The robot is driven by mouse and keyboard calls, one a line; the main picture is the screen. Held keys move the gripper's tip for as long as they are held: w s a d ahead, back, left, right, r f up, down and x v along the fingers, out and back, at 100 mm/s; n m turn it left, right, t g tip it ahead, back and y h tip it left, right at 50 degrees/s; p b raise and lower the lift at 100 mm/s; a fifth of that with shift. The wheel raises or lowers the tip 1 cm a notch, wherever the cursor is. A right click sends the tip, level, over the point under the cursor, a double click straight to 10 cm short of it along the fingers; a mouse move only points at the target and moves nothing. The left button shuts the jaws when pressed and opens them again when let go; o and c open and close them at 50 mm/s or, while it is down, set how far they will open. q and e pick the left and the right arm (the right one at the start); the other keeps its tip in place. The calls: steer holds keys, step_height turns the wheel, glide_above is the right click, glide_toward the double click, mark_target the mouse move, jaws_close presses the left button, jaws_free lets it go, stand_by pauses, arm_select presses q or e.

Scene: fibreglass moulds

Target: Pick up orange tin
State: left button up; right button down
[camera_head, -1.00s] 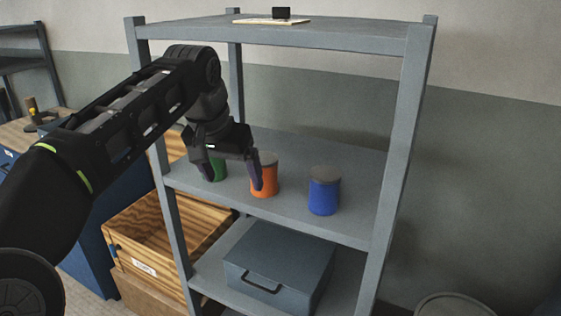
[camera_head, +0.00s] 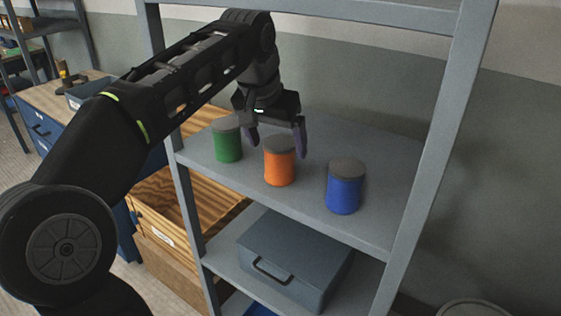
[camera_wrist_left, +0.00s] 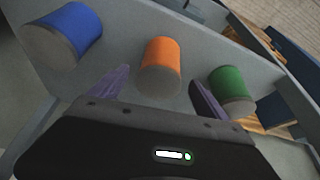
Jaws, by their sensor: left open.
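The orange tin (camera_head: 279,166) with a grey lid stands upright on the middle shelf, between a green tin (camera_head: 228,143) on the left and a blue tin (camera_head: 344,190) on the right. My left gripper (camera_head: 277,146) is open and empty, its purple fingers pointing down just above and behind the orange tin. In the left wrist view the orange tin (camera_wrist_left: 160,66) lies ahead of the gap between the fingers (camera_wrist_left: 155,92), with the blue tin (camera_wrist_left: 68,34) and green tin (camera_wrist_left: 231,90) outside them. I cannot tell whether a finger touches a tin. My right gripper is not in view.
The grey shelf (camera_head: 310,207) has upright posts, one at the right (camera_head: 437,130), and a board above. A grey case (camera_head: 295,258) sits on the lower shelf. A wooden crate (camera_head: 172,215) stands at the left. The shelf is bare right of the blue tin.

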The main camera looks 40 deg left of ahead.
arm_select(q)
steer(key=shift+w+a+f, duration=0.1)
steer(key=shift+w+f, duration=0.15)
steer(key=shift+f, duration=0.4)
steer(key=shift+x, duration=2.6)
steer(key=c, duration=1.7)
